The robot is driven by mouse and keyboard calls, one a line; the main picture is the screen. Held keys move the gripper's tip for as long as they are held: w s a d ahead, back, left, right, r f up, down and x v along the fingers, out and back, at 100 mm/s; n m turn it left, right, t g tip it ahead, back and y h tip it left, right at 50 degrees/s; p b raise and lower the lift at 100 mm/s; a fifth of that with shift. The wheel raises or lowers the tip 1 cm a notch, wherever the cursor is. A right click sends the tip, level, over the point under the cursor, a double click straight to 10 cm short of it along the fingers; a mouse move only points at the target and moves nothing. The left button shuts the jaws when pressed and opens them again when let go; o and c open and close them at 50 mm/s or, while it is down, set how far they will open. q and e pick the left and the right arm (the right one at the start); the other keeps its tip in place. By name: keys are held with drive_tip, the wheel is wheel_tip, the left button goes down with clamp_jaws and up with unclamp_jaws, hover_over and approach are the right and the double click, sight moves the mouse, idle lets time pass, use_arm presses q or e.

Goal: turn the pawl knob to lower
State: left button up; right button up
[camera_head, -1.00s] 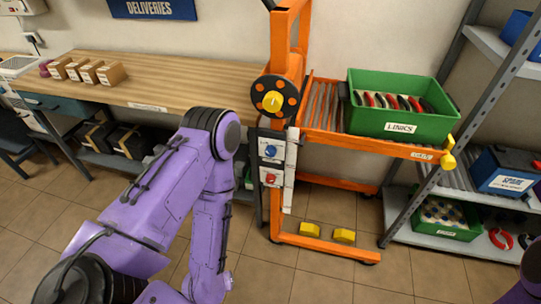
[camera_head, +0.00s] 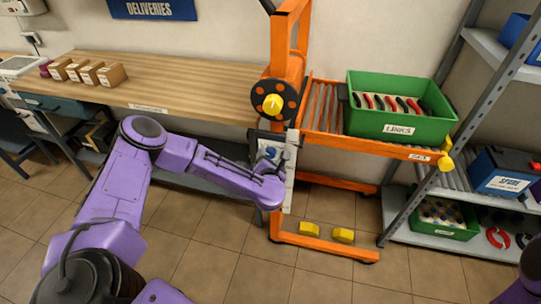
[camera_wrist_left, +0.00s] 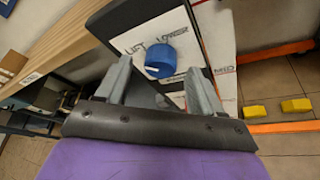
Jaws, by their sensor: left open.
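The blue pawl knob (camera_wrist_left: 160,62) sits on a white plate marked LIFT and LOWER (camera_wrist_left: 185,27), with LIFT to its left and LOWER to its right. It also shows small in the head view (camera_head: 270,152), on the orange stand's panel. My left gripper (camera_wrist_left: 158,72) is open, with one finger on each side of the knob in the wrist view. I cannot tell whether either finger touches it. My left forearm and wrist hide the panel below the knob in the head view. My right gripper is out of view.
The orange stand (camera_head: 286,40) carries a black hub with a yellow centre (camera_head: 272,103) above the panel. A green links bin (camera_head: 400,110) rests on its rollers. A workbench (camera_head: 170,85) stands left, a grey shelf rack right. Yellow blocks (camera_head: 309,229) lie at the stand's base.

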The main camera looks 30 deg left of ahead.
use_arm(q)
drive_tip(key=shift+w+a+f, duration=0.25)
drive_tip(key=shift+w, duration=0.4)
drive_tip(key=c, duration=1.1)
drive_tip(key=shift+o, duration=0.2)
drive_tip(key=m+b, duration=0.1)
drive_tip(key=m+y+b, duration=0.1)
drive_tip(key=m, duration=0.1)
drive_tip(key=shift+d+f, duration=0.15)
drive_tip(key=shift+f, duration=0.1)
drive_tip(key=m+y+b, duration=0.1)
drive_tip(key=m+b, duration=0.1)
drive_tip(key=m, duration=0.1)
drive_tip(key=m+t+y+b, duration=0.1)
drive_tip(key=shift+f+y, duration=0.25)
drive_tip(key=shift+y, duration=0.05)
drive_tip(key=m+t+b, duration=0.1)
drive_tip(key=m, duration=0.1)
drive_tip(key=m+b, duration=0.1)
drive_tip(key=m, duration=0.1)
drive_tip(key=shift+f+m+t+y+b, duration=0.15)
drive_tip(key=shift+m+t+y+b, duration=0.2)
drive_tip(key=shift+m+t+y, duration=0.05)
drive_tip(key=shift+m+t+b, duration=1)
drive_tip(key=shift+m+b, duration=0.15)
drive_tip(key=shift+m, duration=1.15)
